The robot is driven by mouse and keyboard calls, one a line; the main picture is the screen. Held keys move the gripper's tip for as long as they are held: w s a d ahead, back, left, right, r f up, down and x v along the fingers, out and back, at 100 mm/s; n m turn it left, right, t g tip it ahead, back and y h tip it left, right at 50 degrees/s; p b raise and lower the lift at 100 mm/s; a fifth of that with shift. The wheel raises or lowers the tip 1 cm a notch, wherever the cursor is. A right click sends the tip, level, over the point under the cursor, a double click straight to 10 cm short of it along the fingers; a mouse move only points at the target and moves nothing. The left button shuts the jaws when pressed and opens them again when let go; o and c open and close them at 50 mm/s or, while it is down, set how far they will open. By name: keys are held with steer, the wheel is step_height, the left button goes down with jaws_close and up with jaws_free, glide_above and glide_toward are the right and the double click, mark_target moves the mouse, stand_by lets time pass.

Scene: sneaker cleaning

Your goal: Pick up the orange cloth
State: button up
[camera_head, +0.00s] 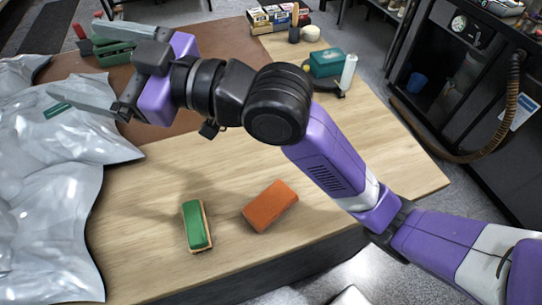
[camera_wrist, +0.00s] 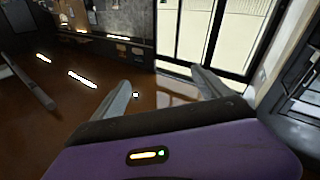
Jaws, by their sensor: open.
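The orange cloth (camera_head: 270,206) lies on the light wooden tabletop near its front edge, in the head view. It looks like a folded, block-shaped pad set at a slant. My gripper (camera_head: 72,60) is up and to the left of it, over the left side of the table, pointing away to the left. The two fingers are spread apart with nothing between them. In the wrist view my gripper (camera_wrist: 160,82) is also open and empty, facing the room. The cloth does not show in the wrist view.
A green-topped brush or sponge (camera_head: 197,225) lies just left of the cloth. Grey plastic sheeting (camera_head: 60,190) covers the left side. A teal box (camera_head: 326,63), a white bottle (camera_head: 348,73) and a carton of small items (camera_head: 275,17) stand farther back.

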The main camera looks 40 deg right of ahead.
step_height(320, 180, down, 9)
steer(key=n+g+h, duration=0.2)
steer(key=n+g, duration=0.2)
steer(key=g, duration=0.1)
steer(key=n+g+h, duration=0.4)
steer(key=g+h, duration=0.6)
glide_above(271, 201)
steer(key=f, duration=1.9)
steer(key=shift+w+d+f, duration=0.15)
steer(key=shift+w+f, duration=0.05)
steer(key=shift+f, duration=1.6)
steer(key=f, duration=0.1)
steer(key=f+p, duration=0.1)
steer(key=f, duration=0.3)
steer(key=shift+s, duration=0.25)
steer(key=shift+c, duration=0.5)
